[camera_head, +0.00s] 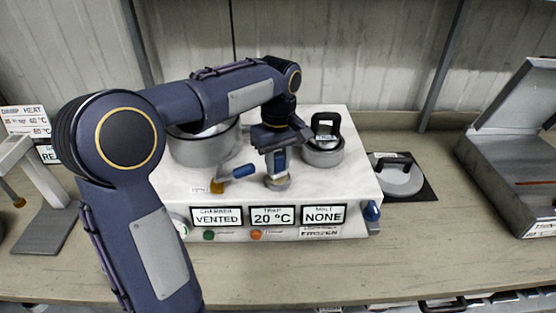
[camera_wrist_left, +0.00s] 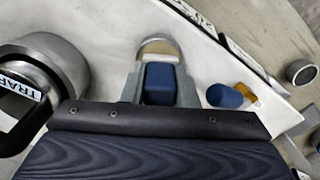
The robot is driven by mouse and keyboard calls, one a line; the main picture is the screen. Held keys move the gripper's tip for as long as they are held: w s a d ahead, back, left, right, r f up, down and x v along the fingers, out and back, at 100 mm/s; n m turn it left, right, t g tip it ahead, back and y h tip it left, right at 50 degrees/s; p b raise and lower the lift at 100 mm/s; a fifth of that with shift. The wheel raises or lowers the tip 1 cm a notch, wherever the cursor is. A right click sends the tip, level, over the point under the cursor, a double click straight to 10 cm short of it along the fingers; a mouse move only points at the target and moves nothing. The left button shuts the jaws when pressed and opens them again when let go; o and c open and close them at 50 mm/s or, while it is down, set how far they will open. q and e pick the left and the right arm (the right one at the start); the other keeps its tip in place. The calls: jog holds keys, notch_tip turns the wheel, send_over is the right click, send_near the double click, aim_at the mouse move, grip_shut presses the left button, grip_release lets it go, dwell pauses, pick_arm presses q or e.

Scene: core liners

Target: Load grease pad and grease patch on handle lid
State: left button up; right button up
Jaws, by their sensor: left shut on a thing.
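My left gripper (camera_head: 277,158) reaches down over the middle of the white apparatus. It is shut on a blue-gripped piece with a round metal foot (camera_head: 277,182). In the left wrist view its blue block (camera_wrist_left: 159,84) sits between my fingers (camera_wrist_left: 158,90), and a tan and grey round end (camera_wrist_left: 158,48) shows beyond them. I cannot tell whether the foot touches the white top. A grey round lid with a black handle (camera_head: 402,180) lies on a dark mat right of the apparatus. I cannot make out a grease pad or patch for sure. My right gripper is not in view.
The white apparatus (camera_head: 328,189) bears a wide metal pot (camera_head: 204,150), a smaller metal vessel with a black handle marked TRAP (camera_head: 323,155), and a blue-and-yellow lever (camera_head: 235,173). Its signs read VENTED, 20 °C and NONE. An open grey case (camera_head: 500,150) stands at right.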

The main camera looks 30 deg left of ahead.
aim_at(278, 154)
pick_arm(q)
jog(key=shift+f, duration=0.35)
jog(key=shift+f, duration=0.1)
dwell(1.3)
notch_tip(278, 154, up, 7)
jog(key=p, duration=0.6)
jog(key=shift+p, duration=0.35)
jog(key=shift+f+b, duration=0.15)
jog(key=shift+b, duration=0.15)
dwell(0.3)
